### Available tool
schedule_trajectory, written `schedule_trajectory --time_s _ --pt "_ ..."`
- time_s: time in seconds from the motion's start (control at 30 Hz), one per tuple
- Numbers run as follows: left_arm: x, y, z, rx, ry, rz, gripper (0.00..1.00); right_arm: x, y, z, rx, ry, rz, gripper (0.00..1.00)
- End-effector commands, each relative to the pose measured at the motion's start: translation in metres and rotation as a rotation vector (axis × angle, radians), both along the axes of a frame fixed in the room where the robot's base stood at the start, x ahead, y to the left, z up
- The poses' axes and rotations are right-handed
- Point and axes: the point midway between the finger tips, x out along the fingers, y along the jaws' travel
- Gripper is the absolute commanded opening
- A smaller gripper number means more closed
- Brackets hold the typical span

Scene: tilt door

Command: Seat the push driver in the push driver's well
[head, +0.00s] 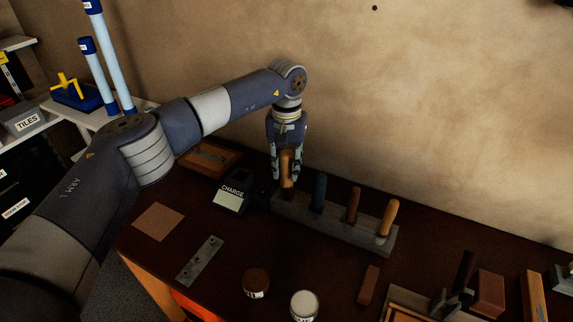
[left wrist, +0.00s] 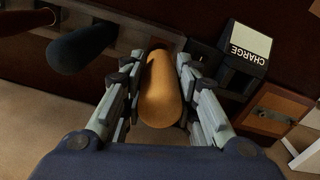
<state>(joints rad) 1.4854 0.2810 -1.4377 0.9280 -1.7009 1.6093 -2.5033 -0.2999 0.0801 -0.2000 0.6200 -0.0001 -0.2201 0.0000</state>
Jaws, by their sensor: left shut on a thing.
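My left gripper (head: 287,176) points down and is shut on an orange-tan wooden handle (head: 287,168), which looks to be the push driver. The handle stands roughly upright over the left end of a grey rack (head: 336,226). In the left wrist view the handle (left wrist: 161,92) lies between the two fingers of the gripper (left wrist: 157,70). Its lower end and the well under it are hidden, so I cannot tell how deep it sits. My right gripper is not in view.
A blue handle (head: 319,192), a red-brown handle (head: 353,204) and a tan handle (head: 388,217) stand in the rack to the right. A CHARGE box (head: 234,191) stands close on the left. Two jars (head: 256,283) (head: 304,305) are in front. The wall is behind.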

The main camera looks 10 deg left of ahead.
Motion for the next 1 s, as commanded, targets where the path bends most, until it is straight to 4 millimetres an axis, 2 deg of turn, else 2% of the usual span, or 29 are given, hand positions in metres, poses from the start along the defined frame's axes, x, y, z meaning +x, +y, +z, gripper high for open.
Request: schedule_trajectory --time_s 1.0 --pt "0.000 0.000 -0.026 0.000 0.000 0.000 0.00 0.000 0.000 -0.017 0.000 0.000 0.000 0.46"
